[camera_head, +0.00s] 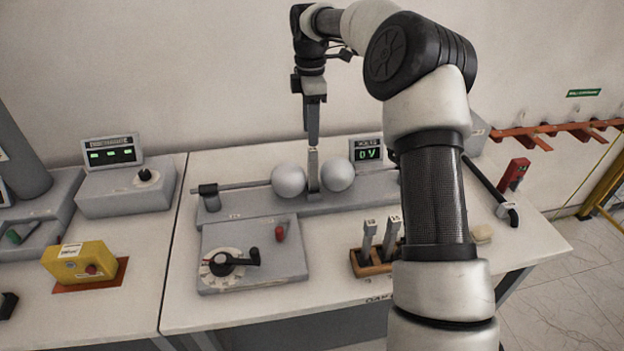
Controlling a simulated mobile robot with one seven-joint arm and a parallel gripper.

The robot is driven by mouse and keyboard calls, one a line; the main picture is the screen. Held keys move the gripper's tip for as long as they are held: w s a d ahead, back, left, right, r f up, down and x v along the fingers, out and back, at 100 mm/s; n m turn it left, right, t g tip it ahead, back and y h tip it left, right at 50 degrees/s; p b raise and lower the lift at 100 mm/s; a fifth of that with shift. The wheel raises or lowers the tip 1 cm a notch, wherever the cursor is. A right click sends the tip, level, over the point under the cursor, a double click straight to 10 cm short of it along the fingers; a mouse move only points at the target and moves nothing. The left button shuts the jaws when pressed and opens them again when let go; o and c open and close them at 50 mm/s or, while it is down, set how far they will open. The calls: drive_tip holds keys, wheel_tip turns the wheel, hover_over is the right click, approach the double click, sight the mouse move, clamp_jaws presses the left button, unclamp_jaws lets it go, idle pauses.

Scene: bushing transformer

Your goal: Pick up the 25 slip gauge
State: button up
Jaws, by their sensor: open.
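A slim grey slip gauge (313,172) stands upright between two grey spheres, the left sphere (288,181) and the right sphere (338,177). Its small top label is too small to read, so I cannot confirm that it is the 25. My gripper (313,142) points straight down just above this gauge's top. The gripper is open and appears empty, though its fingers are seen edge-on, and I cannot tell whether they touch the gauge. Two more gauges stand in a wooden rack (372,270), a left gauge (368,240) and a right gauge (391,232), with small numbers on top.
A display (366,151) stands behind the right sphere. A dial box (254,256) with a black handle and red knob sits in front. My arm hides part of the table right of the rack. A yellow box (80,262) sits on the left table.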

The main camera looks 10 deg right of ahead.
sight(313, 171)
wheel_tip(313, 171, down, 9)
drive_tip(key=shift+f, duration=0.1)
drive_tip(key=shift+s+d+f+p, duration=0.15)
drive_tip(key=shift+f+p, duration=0.1)
drive_tip(key=shift+f, duration=1.1)
drive_tip(key=shift+d+f+p, duration=0.1)
drive_tip(key=shift+f+p, duration=0.15)
drive_tip(key=shift+f, duration=1.1)
drive_tip(key=shift+c, duration=0.2)
drive_tip(key=shift+r, duration=0.1)
clamp_jaws()
